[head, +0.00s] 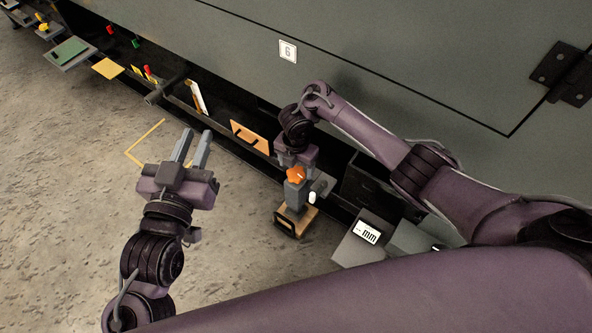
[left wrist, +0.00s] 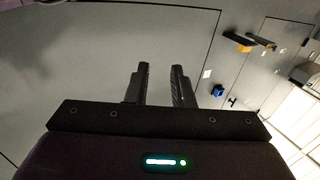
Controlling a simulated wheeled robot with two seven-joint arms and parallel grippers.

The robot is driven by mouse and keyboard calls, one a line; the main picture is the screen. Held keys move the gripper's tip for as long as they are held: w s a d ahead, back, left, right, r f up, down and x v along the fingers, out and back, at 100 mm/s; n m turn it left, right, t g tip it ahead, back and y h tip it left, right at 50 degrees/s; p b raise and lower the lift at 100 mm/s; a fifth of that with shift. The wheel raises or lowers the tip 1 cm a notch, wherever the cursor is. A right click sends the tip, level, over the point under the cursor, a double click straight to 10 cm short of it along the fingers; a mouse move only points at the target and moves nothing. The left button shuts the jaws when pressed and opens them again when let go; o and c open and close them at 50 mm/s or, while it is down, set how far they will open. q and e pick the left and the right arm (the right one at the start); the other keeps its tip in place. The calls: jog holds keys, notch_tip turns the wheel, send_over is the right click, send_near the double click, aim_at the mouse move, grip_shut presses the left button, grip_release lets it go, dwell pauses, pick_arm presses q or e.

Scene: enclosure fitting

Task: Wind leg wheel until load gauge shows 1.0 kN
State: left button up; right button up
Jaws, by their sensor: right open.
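The orange leg wheel (head: 296,175) sits on top of a grey leg (head: 295,194), which stands on a wooden block (head: 305,215) on the floor. My right gripper (head: 296,163) is directly above the wheel, open, with its fingers mostly hidden; I cannot tell whether they touch the wheel. My left gripper (head: 196,146) is open and empty, left of the leg and over the floor. Its two fingers also stand apart in the left wrist view (left wrist: 162,82). I cannot make out a load gauge with a readable value.
A grey box with a white "mm" label (head: 367,232) stands right of the leg. The large grey enclosure (head: 240,50) overhangs behind. An orange panel with a handle (head: 250,137) and a pipe end (head: 154,97) are under its edge. The concrete floor (head: 60,190) at left is clear.

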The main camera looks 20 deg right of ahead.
aim_at(296, 176)
notch_tip(296, 176, down, 2)
jog(key=shift+f+b, duration=0.25)
jog(key=shift+b, duration=0.35)
pick_arm(q)
notch_tip(296, 176, up, 10)
jog(key=s+a+t+h, duration=0.1)
jog(key=t+h, duration=0.1)
jog(key=t, duration=0.3)
pick_arm(e)
jog(key=c, duration=1)
